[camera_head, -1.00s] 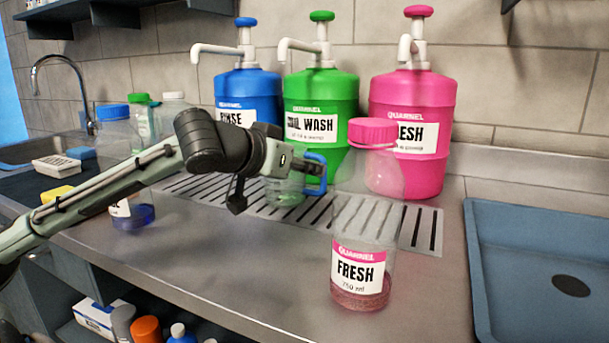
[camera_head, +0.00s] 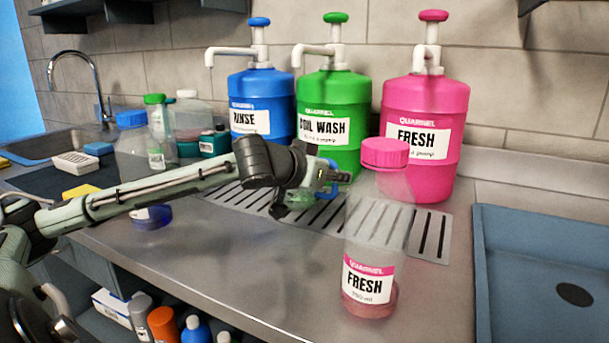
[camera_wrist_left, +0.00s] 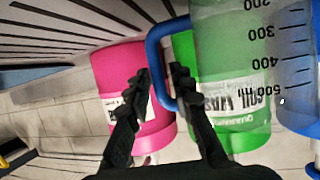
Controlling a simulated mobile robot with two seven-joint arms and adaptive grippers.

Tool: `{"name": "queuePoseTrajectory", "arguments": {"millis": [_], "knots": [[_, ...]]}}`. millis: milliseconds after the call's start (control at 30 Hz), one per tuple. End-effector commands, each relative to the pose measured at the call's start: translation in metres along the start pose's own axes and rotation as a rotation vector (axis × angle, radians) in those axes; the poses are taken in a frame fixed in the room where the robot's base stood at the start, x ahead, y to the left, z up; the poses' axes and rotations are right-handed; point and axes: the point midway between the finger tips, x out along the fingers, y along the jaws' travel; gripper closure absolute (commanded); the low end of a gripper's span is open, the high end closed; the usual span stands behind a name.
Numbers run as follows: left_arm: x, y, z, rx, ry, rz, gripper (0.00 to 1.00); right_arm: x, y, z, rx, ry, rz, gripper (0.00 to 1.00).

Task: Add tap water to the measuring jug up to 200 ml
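The clear measuring jug (camera_head: 299,197) with a blue handle (camera_head: 333,181) stands by the slotted drip tray's back edge, in front of the green dispenser. My left gripper (camera_head: 322,178) is at the handle. In the left wrist view the jug (camera_wrist_left: 232,100) shows marks from 200 to 500 ml, and the handle (camera_wrist_left: 154,52) runs between the two close-set fingers (camera_wrist_left: 162,80), which look shut on it. I see no clear liquid level in the jug. The tap (camera_head: 75,58) arches over the sink (camera_head: 45,147) at the far left. My right gripper is not in view.
Blue (camera_head: 262,92), green (camera_head: 335,90) and pink (camera_head: 425,100) pump dispensers stand along the wall. A clear FRESH bottle (camera_head: 370,270) is at the front. A blue basin (camera_head: 540,240) is at right.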

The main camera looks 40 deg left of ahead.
Motion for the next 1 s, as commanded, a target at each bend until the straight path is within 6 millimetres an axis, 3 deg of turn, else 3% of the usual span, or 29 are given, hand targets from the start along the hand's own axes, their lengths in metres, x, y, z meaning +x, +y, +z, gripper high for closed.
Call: {"name": "queuePoseTrajectory", "arguments": {"millis": [267, 467, 1000], "knots": [[0.0017, 0.0005, 0.0005, 0.002, 0.000, 0.000, 0.78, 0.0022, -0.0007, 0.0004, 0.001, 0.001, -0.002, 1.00], [0.0016, 0.0006, 0.0004, 0.002, 0.000, 0.001, 1.00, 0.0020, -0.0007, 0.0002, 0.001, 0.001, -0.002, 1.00], [0.0004, 0.0005, -0.0028, 0.002, 0.002, 0.001, 1.00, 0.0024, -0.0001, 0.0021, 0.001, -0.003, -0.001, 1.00]]}}
